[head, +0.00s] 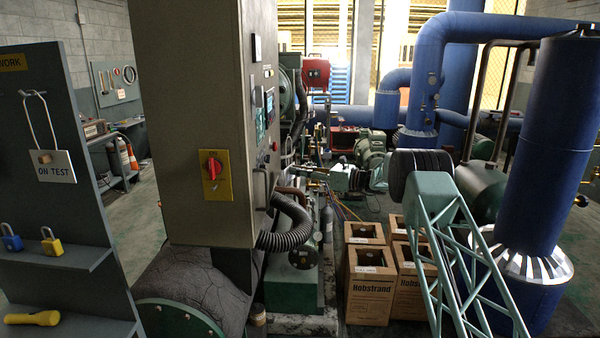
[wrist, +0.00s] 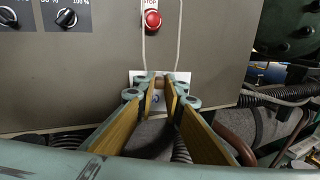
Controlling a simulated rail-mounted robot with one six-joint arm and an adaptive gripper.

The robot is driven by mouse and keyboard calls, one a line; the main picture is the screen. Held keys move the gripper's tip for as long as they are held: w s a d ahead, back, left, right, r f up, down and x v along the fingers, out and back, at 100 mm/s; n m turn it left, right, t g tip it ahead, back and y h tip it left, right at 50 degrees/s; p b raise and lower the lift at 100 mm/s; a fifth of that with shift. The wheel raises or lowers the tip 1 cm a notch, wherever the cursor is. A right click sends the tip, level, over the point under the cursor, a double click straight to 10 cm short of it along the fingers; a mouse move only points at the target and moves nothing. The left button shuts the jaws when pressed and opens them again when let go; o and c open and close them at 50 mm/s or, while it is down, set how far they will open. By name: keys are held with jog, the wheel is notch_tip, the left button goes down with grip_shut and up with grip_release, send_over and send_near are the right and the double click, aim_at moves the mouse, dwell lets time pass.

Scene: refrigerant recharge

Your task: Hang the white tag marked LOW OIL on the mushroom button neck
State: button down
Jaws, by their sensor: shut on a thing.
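In the wrist view my gripper (wrist: 160,84) is shut on a white tag (wrist: 137,77), held upright close to the grey cabinet front. The fingers cover most of the tag, so its wording cannot be read. The tag's pale cord loop (wrist: 177,45) rises out of the top of the picture. The red mushroom button (wrist: 152,20), under a STOP label, shows between the two cord strands, nearer the left one. The loop's top is out of view, and I cannot tell whether the cord touches the button neck.
Knobs (wrist: 66,18) sit left of the button on the cabinet. A ribbed black hose (wrist: 275,99) runs at right. In the head view, a white ON TEST tag (head: 57,172) hangs on the left board, above padlocks (head: 51,242). Cartons (head: 370,285) stand on the floor.

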aim_at(286, 176)
jog(key=shift+a, duration=3.6)
jog(key=shift+a+f+b, duration=0.15)
jog(key=shift+f+b, duration=0.2)
jog(key=shift+f, duration=0.3)
jog(key=shift+a+f+b, duration=0.15)
jog(key=shift+f+b, duration=0.15)
jog(key=shift+f, duration=0.35)
jog(key=shift+d, duration=0.1)
jog(key=c, duration=2.6)
grip_release()
jog(key=shift+d, duration=0.1)
jog(key=shift+o, duration=0.2)
jog(key=v, duration=1.2)
